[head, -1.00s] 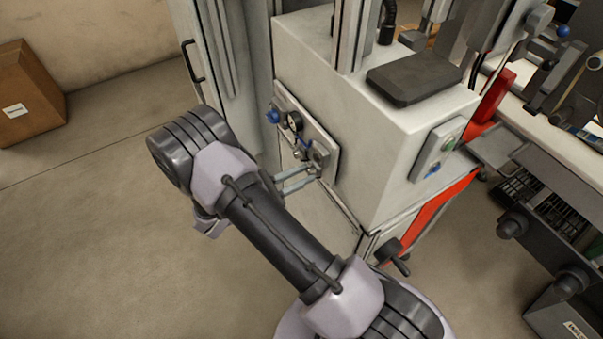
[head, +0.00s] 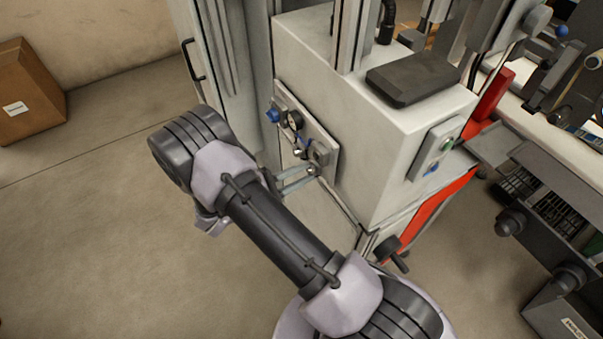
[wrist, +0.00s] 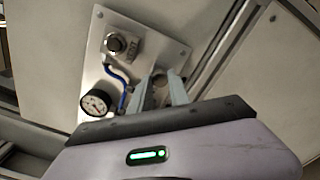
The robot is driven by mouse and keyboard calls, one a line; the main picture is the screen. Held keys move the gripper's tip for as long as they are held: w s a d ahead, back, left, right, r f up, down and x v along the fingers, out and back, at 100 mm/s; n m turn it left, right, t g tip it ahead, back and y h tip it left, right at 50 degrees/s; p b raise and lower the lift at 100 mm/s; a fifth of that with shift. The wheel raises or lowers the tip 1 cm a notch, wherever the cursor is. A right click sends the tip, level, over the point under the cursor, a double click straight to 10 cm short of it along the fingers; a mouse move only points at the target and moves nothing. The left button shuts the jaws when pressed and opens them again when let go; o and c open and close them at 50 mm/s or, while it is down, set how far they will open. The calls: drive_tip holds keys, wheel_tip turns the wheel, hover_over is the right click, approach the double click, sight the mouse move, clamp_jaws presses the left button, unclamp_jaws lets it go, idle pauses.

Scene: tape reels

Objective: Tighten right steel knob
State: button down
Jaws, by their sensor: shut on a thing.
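The small steel knob at the right (head: 313,170) is on the lower part of a metal panel (head: 331,163) on the pale machine's side. My gripper (head: 311,171) reaches it from the lower left with two slim fingers and is shut on it. In the wrist view the knob (wrist: 160,79) shows between the fingertips, partly covered by them. Another small steel knob (head: 298,153) sits to its left in the head view, clear of the fingers.
The gauge (wrist: 96,103) also shows left of my fingers in the wrist view. A black-handled crank (head: 394,255) juts out lower down. Open floor lies at left.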

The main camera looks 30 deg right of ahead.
idle(0.3)
drive_tip(key=c, duration=1.2)
unclamp_jaws()
drive_tip(key=shift+c, duration=0.2)
drive_tip(key=a+p, duration=0.4)
drive_tip(key=a, duration=1.3)
drive_tip(key=shift+s+a, duration=0.2)
drive_tip(key=shift+s, duration=0.15)
